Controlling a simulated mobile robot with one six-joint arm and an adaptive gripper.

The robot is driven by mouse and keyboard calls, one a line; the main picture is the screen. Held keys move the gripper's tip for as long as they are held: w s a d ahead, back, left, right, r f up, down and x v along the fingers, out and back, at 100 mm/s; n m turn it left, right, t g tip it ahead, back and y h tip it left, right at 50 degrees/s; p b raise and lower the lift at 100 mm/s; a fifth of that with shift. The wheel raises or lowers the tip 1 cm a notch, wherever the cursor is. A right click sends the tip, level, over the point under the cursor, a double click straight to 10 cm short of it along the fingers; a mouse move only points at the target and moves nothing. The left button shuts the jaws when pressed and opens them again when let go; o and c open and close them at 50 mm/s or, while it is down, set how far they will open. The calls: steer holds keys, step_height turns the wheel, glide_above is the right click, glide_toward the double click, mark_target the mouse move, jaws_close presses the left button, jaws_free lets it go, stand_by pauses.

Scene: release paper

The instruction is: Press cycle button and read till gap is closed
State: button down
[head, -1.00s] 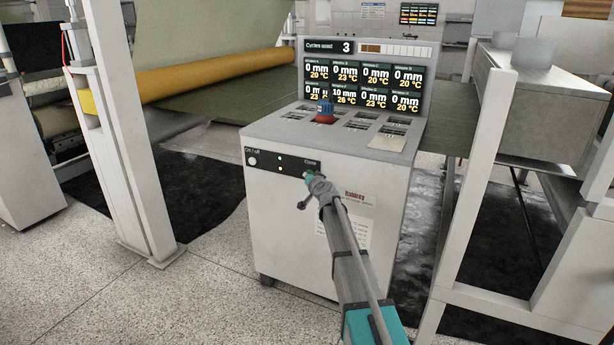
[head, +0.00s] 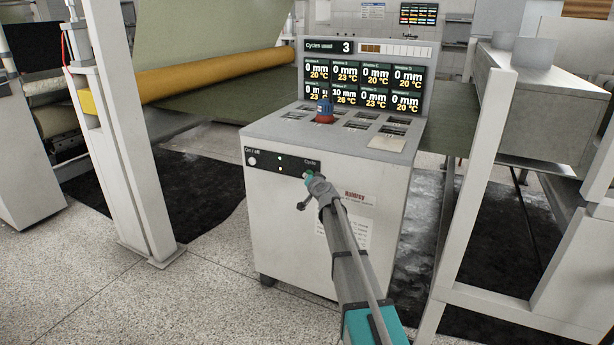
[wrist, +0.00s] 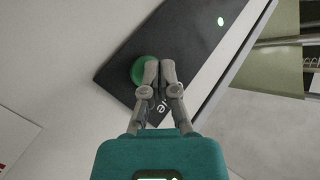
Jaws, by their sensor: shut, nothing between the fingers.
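The control cabinet (head: 290,230) stands in the middle of the head view. Its display (head: 366,78) reads "Cycles used 3". One window in the lower row reads 10 mm and 26 °C; the other readable ones show 0 mm. The green cycle button (wrist: 142,70) sits on the cabinet's black strip, partly covered by my fingertips in the wrist view. My gripper (wrist: 160,65) is shut and empty, with its tips at the button; it also shows in the head view (head: 309,178). I cannot tell whether the tips touch the button or press it in.
A red and blue knob (head: 324,112) stands on the cabinet top. The on/off button (head: 252,160) is at the strip's left end. White machine posts (head: 125,140) rise on the left and a white frame (head: 470,200) on the right. Speckled floor in front is clear.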

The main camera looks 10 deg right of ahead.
steer(key=s+a, duration=0.3)
steer(key=s, duration=0.2)
steer(key=shift+a, duration=0.3)
stand_by(0.5)
stand_by(0.6)
